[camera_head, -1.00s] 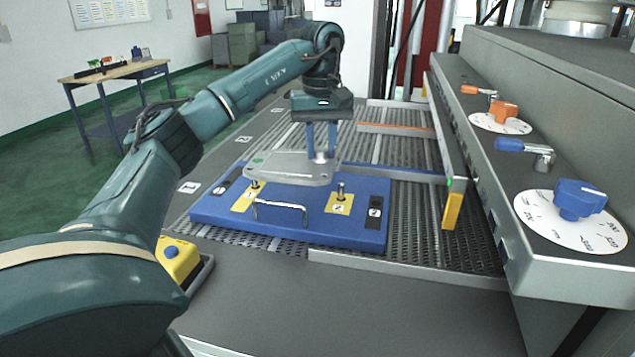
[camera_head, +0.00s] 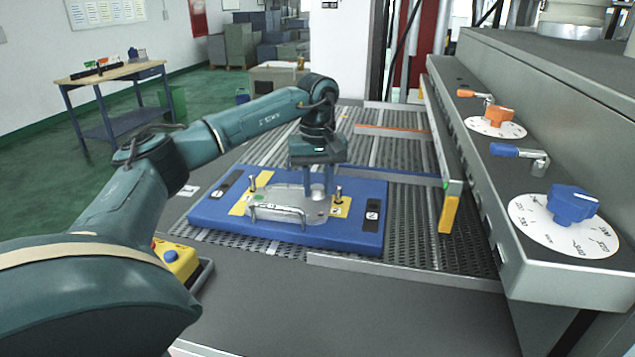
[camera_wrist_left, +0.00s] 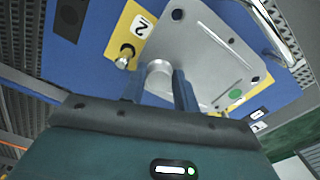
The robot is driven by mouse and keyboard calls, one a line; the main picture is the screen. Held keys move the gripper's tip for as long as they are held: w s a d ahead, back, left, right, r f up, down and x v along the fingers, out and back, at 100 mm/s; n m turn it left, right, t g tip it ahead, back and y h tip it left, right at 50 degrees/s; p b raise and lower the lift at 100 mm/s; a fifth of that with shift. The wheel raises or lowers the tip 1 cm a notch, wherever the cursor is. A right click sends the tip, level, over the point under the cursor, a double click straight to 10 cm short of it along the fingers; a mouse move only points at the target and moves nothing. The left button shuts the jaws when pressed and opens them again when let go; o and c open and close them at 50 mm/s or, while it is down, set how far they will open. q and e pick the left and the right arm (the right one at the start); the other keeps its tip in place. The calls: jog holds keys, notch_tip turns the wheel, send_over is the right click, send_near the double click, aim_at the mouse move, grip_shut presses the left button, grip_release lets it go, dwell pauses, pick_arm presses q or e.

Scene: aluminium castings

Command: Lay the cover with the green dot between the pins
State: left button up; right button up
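The grey metal cover (camera_head: 285,205) with a green dot (camera_head: 258,197) is low over the blue board (camera_head: 350,238), flat, between the two upright pins (camera_head: 252,184) (camera_head: 338,193). Whether it touches the board I cannot tell. My left gripper (camera_head: 318,192) points down with its fingers on both sides of the cover's round boss, shut on it. In the left wrist view the boss (camera_wrist_left: 159,72) sits between the fingers, the green dot (camera_wrist_left: 236,94) faces up, and a pin (camera_wrist_left: 124,60) stands beside the cover's edge. My right gripper is not in view.
A wire handle (camera_head: 278,212) stands at the board's front edge, close to the cover. A rail with a yellow end (camera_head: 449,212) and a console with knobs (camera_head: 570,205) are at the right. A yellow button box (camera_head: 178,262) is at the front left.

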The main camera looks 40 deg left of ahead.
pick_arm(q)
jog(key=shift+o, duration=0.3)
notch_tip(320, 180, up, 12)
jog(key=shift+r, duration=0.15)
dwell(0.4)
jog(key=shift+s, duration=0.1)
dwell(0.4)
